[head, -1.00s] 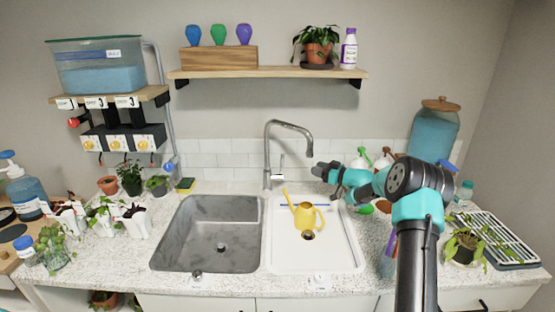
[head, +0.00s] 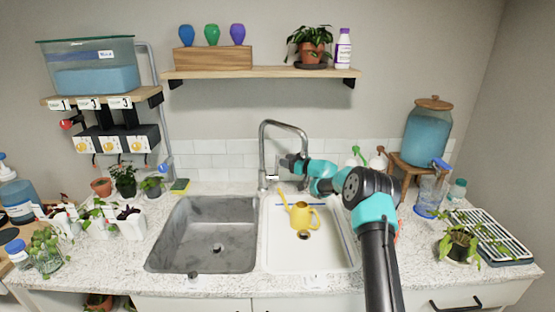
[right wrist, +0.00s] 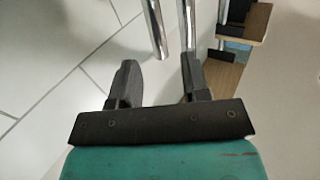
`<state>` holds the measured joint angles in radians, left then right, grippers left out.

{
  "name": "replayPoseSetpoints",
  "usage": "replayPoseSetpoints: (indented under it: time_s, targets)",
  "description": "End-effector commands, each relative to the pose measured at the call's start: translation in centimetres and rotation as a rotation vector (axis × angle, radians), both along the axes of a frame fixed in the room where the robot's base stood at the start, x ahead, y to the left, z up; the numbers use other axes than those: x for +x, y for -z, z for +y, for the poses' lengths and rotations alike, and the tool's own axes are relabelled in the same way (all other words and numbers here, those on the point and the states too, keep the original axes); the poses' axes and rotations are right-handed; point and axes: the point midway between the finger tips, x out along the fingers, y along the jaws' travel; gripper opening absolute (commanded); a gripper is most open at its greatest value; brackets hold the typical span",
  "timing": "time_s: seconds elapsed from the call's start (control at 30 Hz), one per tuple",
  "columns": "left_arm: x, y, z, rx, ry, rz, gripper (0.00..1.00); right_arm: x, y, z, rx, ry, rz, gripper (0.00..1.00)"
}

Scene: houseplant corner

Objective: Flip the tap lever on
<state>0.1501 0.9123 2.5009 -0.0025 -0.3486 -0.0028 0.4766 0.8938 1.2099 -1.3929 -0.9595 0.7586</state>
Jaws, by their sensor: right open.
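The chrome tap (head: 262,150) stands behind the sinks, its curved spout reaching right. My right gripper (head: 286,161) is beside the tap column, under the spout, at the height where the lever stands. It hides most of the lever, so the lever's position cannot be told. A small white tag (head: 271,177) shows at the tap's base. In the right wrist view my right gripper (right wrist: 160,82) is open, with nothing clearly between its fingers. Two chrome tubes (right wrist: 155,28) show beyond the fingertips, one near the right finger; contact cannot be told. My left gripper is out of view.
A yellow watering can (head: 302,217) stands in the white right basin (head: 285,262), below my right arm. The grey left basin (head: 190,235) is empty. A shelf (head: 225,74) hangs above.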

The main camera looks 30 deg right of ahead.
Motion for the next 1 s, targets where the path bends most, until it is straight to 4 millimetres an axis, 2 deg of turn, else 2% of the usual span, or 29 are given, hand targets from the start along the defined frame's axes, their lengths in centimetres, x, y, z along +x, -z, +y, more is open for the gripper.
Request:
replayPoseSetpoints:
  time_s: [0.1, 0.3, 0.73, 1.0]
  targets:
    - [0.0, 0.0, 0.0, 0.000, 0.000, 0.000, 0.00, 1.8, 0.0, 1.1, -0.001, -0.002, -0.003, 0.43]
    - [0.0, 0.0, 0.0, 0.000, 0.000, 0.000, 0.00, 3.7, 0.0, 2.0, 0.000, -0.001, -0.001, 0.43]
    - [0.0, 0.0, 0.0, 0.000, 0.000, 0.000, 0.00, 4.3, 0.0, 2.4, -0.001, 0.000, 0.000, 0.43]
    - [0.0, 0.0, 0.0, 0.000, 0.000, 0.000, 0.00, 4.3, 0.0, 2.4, -0.001, 0.000, 0.000, 0.18]
